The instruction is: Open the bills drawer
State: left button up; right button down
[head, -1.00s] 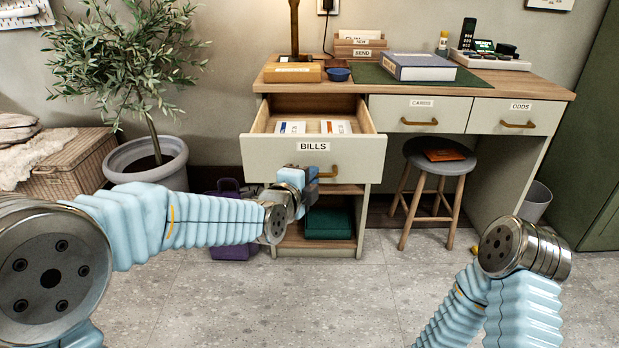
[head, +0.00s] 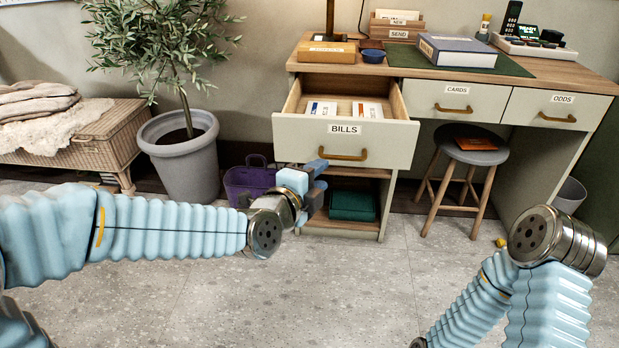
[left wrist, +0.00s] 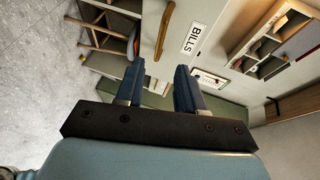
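The bills drawer (head: 295,132) is pulled out of the desk, with its inside and contents showing from above. Its front carries a BILLS label (head: 345,129) and a brass bar handle (head: 343,154). In the left wrist view the label (left wrist: 193,39) and handle (left wrist: 165,30) lie beyond the fingertips. My left gripper (head: 319,176) is below and left of the handle, apart from it. Its two dark blue fingers (left wrist: 158,84) are spread with nothing held between them. My right forearm shows at the right, but its gripper is out of view.
The cards drawer (head: 457,103) and odds drawer (head: 556,110) are shut. A stool (head: 478,157) stands under the desk. A green box (head: 353,206) is on the shelf below the open drawer. A purple bag (head: 246,181) and potted tree (head: 188,168) stand left. The floor in front is clear.

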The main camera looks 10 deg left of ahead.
pick_arm(q)
jog(key=v, duration=0.3)
jog(key=shift+s+p, duration=0.25)
jog(key=shift+p, duration=0.1)
jog(key=s+a+f+n+g+y+p, duration=0.15)
jog(key=f+n, duration=0.25)
jog(key=f, duration=0.5)
jog(key=a+f+n+g+y, duration=0.1)
jog(key=a+f+n+g, duration=0.15)
jog(key=f, duration=0.55)
jog(key=s+a+f+n+g+y, duration=0.1)
jog(key=f+n+g, duration=0.3)
jog(key=f, duration=0.5)
jog(key=s+f+n+g+h+p, duration=0.1)
jog(key=s+f+n+g, duration=0.4)
jog(key=s+f+n, duration=0.8)
notch_tip(320, 180, down, 3)
jog(key=shift+s+a+r+g, duration=0.1)
jog(key=shift+s+a+g, duration=0.3)
jog(key=shift+s, duration=0.5)
jog(key=shift+h, duration=0.25)
